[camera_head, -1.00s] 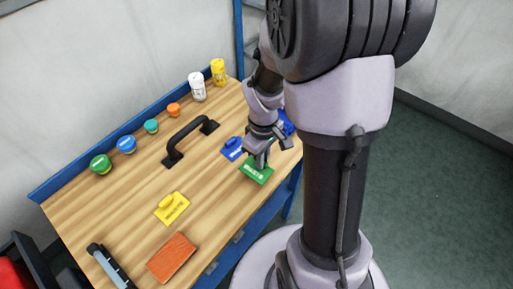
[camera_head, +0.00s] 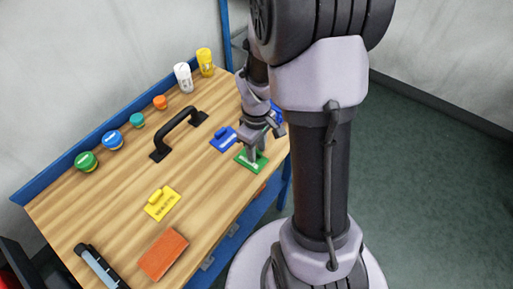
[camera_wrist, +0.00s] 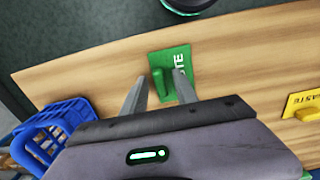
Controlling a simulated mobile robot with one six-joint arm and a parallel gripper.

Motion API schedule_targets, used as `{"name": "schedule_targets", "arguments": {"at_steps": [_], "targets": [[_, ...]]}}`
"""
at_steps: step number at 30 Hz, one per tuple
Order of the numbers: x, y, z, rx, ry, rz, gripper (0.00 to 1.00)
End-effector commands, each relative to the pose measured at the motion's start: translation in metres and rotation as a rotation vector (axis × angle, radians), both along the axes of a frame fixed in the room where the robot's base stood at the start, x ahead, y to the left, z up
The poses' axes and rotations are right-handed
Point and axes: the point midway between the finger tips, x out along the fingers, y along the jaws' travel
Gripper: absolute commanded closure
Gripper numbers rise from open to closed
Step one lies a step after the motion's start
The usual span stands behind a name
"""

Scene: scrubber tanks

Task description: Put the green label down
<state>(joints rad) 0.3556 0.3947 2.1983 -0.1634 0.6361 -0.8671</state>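The green label (camera_head: 241,156) is a flat plate with white lettering and a raised grip, lying on the wooden table near its right edge. It also shows in the wrist view (camera_wrist: 186,58), where its green grip stands between my fingers. My gripper (camera_head: 254,158) is right over the label, pointing down. In the wrist view my gripper (camera_wrist: 160,77) has its two fingers spread, with a visible gap to the grip. In the head view my fingers hide part of the label.
A blue label (camera_head: 224,139) lies close left of my gripper, and a yellow label (camera_head: 162,203) lies nearer the front. A black handle (camera_head: 178,133) and an orange-red block (camera_head: 163,254) are on the table (camera_head: 115,205). A blue basket (camera_wrist: 52,130) shows in the wrist view.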

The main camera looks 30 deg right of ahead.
Motion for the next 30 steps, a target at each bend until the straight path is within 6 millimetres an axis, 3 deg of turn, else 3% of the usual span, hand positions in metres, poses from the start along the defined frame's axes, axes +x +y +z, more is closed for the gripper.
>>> {"name": "schedule_targets", "arguments": {"at_steps": [5,8,15,22,26,30], "targets": [[0.000,0.000,0.005,0.000,0.000,0.000,0.65],[0.001,0.000,0.026,0.000,-0.002,-0.001,0.65],[0.001,0.000,0.096,-0.001,-0.004,-0.001,0.65],[0.000,0.003,0.129,-0.002,-0.012,-0.012,0.65],[-0.011,0.043,0.181,0.011,-0.130,-0.160,0.65],[-0.052,0.108,0.243,0.121,-0.307,-0.424,0.65]]}}
